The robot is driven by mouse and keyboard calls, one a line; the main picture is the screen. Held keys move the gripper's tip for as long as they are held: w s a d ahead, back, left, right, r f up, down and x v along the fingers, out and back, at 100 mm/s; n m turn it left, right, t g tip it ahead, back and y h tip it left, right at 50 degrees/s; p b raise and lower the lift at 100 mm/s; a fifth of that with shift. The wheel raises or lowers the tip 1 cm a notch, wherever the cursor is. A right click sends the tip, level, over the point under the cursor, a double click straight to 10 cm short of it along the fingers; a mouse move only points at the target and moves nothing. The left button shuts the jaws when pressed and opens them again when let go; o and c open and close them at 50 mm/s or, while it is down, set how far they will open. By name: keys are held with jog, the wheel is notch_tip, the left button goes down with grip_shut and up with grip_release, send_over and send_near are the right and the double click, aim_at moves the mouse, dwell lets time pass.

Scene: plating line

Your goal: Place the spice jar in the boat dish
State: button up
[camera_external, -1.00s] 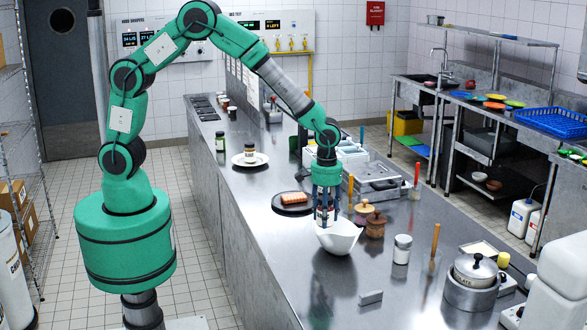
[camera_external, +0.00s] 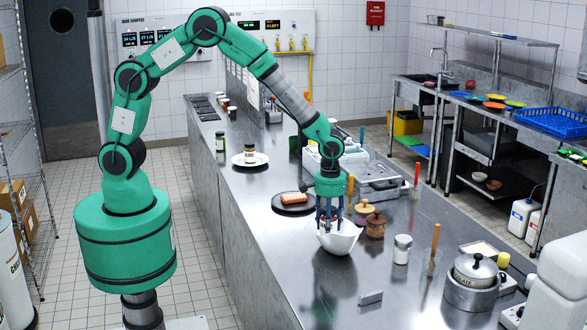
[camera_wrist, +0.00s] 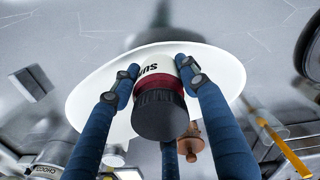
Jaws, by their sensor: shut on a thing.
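The boat dish (camera_external: 341,240) is a white, flared bowl on the steel counter, and it fills the middle of the wrist view (camera_wrist: 95,80). My gripper (camera_external: 328,226) is over the dish with its fingertips down at the rim. In the wrist view my gripper (camera_wrist: 158,75) has its blue fingers shut around a spice jar (camera_wrist: 160,110) with a black lid, a dark red band and a white label. The jar is over or inside the dish; whether its base touches the dish is hidden. In the external view the fingers and rim mostly hide the jar.
A dark plate (camera_external: 293,208) with a loaf-like food stands behind the dish. A small grey block (camera_external: 370,298) lies in front.

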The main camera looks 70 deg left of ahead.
jog(key=shift+f, duration=0.6)
dwell(0.3)
jog(key=o, duration=1.1)
notch_tip(320, 180, up, 13)
jog(key=shift+r, duration=0.15)
dwell(0.4)
